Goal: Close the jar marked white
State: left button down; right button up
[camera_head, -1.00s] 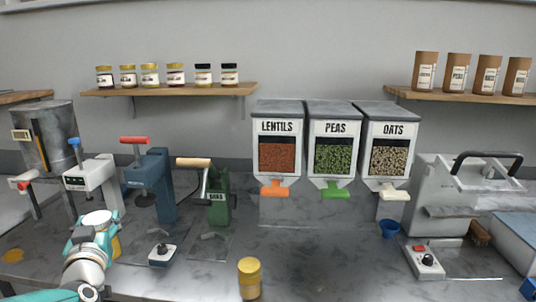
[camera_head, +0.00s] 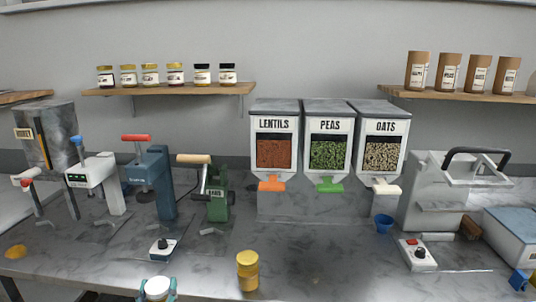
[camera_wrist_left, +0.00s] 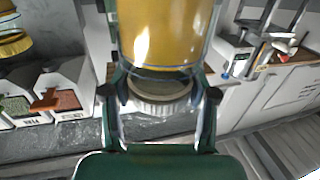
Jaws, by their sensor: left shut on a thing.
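My left gripper (camera_head: 157,290) is at the near edge of the head view, cut off by its lower border. In the left wrist view its fingers (camera_wrist_left: 160,92) are shut around a jar with a white ribbed lid (camera_wrist_left: 160,104) and amber contents (camera_wrist_left: 165,35). The lid lies towards my palm and the glass beyond it. I cannot tell whether the lid is tight. A second jar with a yellow lid (camera_head: 248,270) stands upright on the counter, right of the gripper; part of it shows at the wrist view's left edge (camera_wrist_left: 14,45). My right gripper is not in view.
Lentil, pea and oat dispensers (camera_head: 328,150) stand at the back. Several machines (camera_head: 150,190) line the left, and a small switch box (camera_head: 163,250) stands in front of them. A blue cup (camera_head: 383,223) and another switch box (camera_head: 417,254) are to the right. The counter between is clear.

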pick_arm(q)
jog(key=s+d+m+h, duration=0.2)
jog(key=s+d+h, duration=0.1)
jog(key=d, duration=0.3)
jog(key=shift+s+d+f, duration=0.15)
jog(key=shift+s, duration=0.25)
jog(key=s+d+f+m+g+h, duration=0.2)
jog(key=s+d+f+m+h, duration=0.2)
jog(key=d+f+h, duration=0.2)
jog(key=s+d+f+m+g+h, duration=0.2)
jog(key=s+d+f+m+h, duration=0.1)
jog(key=d+f, duration=0.4)
jog(key=d+m+h, duration=0.1)
jog(key=d+h, duration=0.1)
jog(key=shift+s+d+f+h, duration=0.15)
jog(key=shift+s+f+h, duration=0.15)
jog(key=shift+s+h, duration=0.1)
